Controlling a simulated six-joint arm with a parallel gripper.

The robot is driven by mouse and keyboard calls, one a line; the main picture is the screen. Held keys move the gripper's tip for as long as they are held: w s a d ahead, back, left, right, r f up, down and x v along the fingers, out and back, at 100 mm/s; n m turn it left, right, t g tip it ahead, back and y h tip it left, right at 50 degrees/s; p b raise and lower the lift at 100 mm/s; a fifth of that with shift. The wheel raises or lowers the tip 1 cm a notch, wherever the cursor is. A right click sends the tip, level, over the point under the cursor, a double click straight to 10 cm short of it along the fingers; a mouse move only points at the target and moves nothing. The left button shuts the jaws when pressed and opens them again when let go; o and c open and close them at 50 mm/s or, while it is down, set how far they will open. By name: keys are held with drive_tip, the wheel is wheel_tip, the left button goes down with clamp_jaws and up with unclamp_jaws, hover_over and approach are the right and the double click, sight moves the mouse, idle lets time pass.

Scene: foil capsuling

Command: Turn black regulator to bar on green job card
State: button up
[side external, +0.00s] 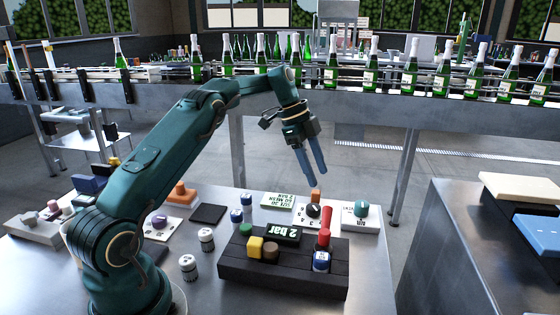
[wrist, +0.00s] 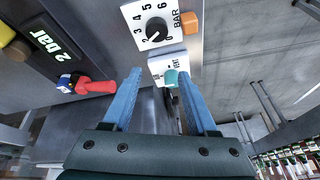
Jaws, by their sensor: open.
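The black regulator (side external: 313,211) is a round knob on a white plate. In the wrist view the knob (wrist: 156,29) sits in a dial of numbers up to 6 marked BAR; its pointer seems to be near 0, but is small. The pale green job card (side external: 279,201) lies to the left of the dial, and its print includes "2 BAR". My gripper (side external: 313,174) is open and empty, with its blue fingers pointing down above the regulator area. In the wrist view the fingertips (wrist: 159,73) are apart, with a teal knob (wrist: 171,77) between them in the picture, below the regulator.
The teal knob's white plate (side external: 371,222) is right of the regulator. An orange block (side external: 315,195) stands just behind the dial. White canisters (side external: 206,240) stand left.

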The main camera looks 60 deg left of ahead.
drive_tip(key=s+d+r+t+y, duration=0.1)
drive_tip(key=s+d+r, duration=0.3)
drive_tip(key=d+r, duration=0.55)
drive_tip(key=s+d+r+n+t+y, duration=0.1)
drive_tip(key=s+d+r+n, duration=0.2)
drive_tip(key=s, duration=0.7)
drive_tip(key=shift+d+r, duration=0.65)
drive_tip(key=shift+r, duration=0.25)
